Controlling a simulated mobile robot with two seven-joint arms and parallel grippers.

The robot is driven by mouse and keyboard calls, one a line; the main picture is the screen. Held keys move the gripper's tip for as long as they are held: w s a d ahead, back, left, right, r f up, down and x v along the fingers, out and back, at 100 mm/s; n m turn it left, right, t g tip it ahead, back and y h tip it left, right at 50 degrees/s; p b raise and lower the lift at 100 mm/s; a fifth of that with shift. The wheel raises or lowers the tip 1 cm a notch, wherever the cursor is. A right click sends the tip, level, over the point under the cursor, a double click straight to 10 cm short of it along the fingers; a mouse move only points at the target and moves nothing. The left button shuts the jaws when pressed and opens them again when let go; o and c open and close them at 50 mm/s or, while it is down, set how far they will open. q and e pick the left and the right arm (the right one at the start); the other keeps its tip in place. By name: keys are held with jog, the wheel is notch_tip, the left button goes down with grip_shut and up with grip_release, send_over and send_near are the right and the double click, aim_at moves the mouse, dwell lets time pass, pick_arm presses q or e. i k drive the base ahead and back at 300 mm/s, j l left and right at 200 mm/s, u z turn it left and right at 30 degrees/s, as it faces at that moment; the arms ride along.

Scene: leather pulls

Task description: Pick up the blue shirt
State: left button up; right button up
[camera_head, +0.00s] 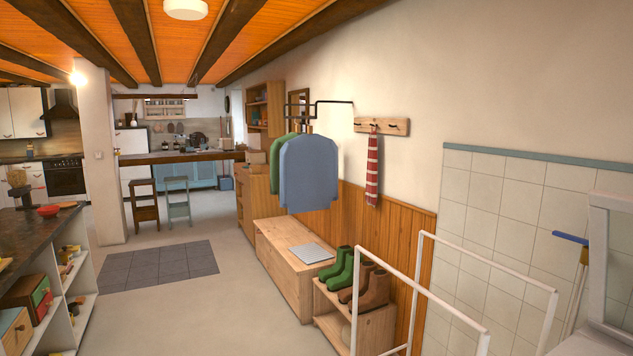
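The blue shirt (309,172) hangs upright in the middle of the view, from a dark metal rail (320,104) fixed near the right wall. A green shirt (279,165) hangs just behind it to the left and is partly hidden by it. The blue shirt hangs above a wooden bench chest (286,272), apart from its top. Neither of my grippers shows in the view.
A low wooden rack (333,308) with green boots (337,267) and brown boots (364,284) stands right of the chest. White rails (453,312) stand at the front right. A dark-topped shelf unit (38,240) is at left. The floor between is clear.

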aim_at(309, 162)
jog(key=i+j+u, duration=0.1)
jog(key=i+u, duration=0.4)
jog(key=i, duration=1.5)
jog(key=i+j+z, duration=0.2)
jog(key=i, duration=0.45)
jog(key=i+z, duration=0.25)
jog(key=i, duration=0.4)
jog(key=i+j+z, duration=0.2)
jog(key=i+z, duration=0.2)
jog(key=i+j+z, duration=0.3)
jog(key=z, duration=0.15)
jog(key=i+j+z, duration=0.55)
jog(key=j+z, duration=0.3)
jog(key=j, duration=0.1)
